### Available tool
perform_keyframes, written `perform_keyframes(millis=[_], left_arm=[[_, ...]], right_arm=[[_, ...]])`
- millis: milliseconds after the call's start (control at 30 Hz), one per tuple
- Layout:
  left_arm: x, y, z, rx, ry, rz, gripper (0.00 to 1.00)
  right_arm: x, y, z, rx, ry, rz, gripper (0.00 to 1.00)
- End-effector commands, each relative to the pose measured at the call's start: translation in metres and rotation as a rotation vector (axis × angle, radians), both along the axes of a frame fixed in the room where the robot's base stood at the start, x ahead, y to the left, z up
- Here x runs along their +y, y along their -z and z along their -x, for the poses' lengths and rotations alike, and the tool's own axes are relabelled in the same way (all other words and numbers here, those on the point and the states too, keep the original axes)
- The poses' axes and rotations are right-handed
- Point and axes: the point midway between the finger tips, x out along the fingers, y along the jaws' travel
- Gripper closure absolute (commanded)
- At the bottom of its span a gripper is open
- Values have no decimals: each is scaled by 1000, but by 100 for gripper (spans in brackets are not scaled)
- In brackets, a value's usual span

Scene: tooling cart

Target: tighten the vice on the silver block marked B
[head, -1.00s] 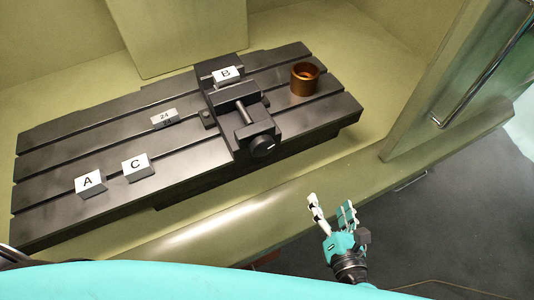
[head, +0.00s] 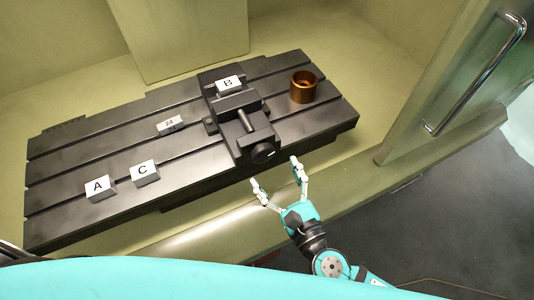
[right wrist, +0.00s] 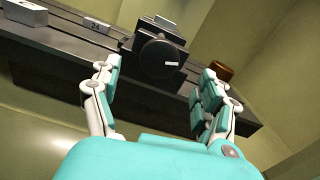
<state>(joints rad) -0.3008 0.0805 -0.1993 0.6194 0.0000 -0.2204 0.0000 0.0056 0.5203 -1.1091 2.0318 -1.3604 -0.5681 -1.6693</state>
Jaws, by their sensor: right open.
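The silver block marked B (head: 229,83) sits at the back of the dark vice (head: 239,113), between its jaws as far as I can see; whether both jaws touch it I cannot tell. The vice's round black knob (head: 263,153) with a white mark faces the front, and it also shows in the right wrist view (right wrist: 158,59). My right gripper (head: 277,175) is open and empty, just in front of and below the knob. In the right wrist view its fingers (right wrist: 155,80) stand apart, with the knob beyond and between them. My left gripper is not in view.
Blocks A (head: 99,188) and C (head: 145,173) and a small block marked 24 (head: 171,124) sit on the slotted table (head: 75,170), left of the vice. A copper-coloured ring (head: 303,87) stands right of it. An open door with a handle (head: 478,74) is at the right.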

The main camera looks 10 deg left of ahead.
Motion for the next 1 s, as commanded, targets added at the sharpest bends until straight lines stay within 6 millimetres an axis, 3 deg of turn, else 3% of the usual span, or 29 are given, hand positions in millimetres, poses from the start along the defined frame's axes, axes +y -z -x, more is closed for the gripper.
perform_keyframes(millis=[100,300,667,1000], left_arm=[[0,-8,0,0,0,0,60],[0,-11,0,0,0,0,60],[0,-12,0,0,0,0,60],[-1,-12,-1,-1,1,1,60]], right_arm=[[13,-3,-19,-2,-1,-1,22],[25,-1,-36,0,0,-1,22],[27,1,-40,2,0,-1,22],[27,1,-40,1,0,0,65]])
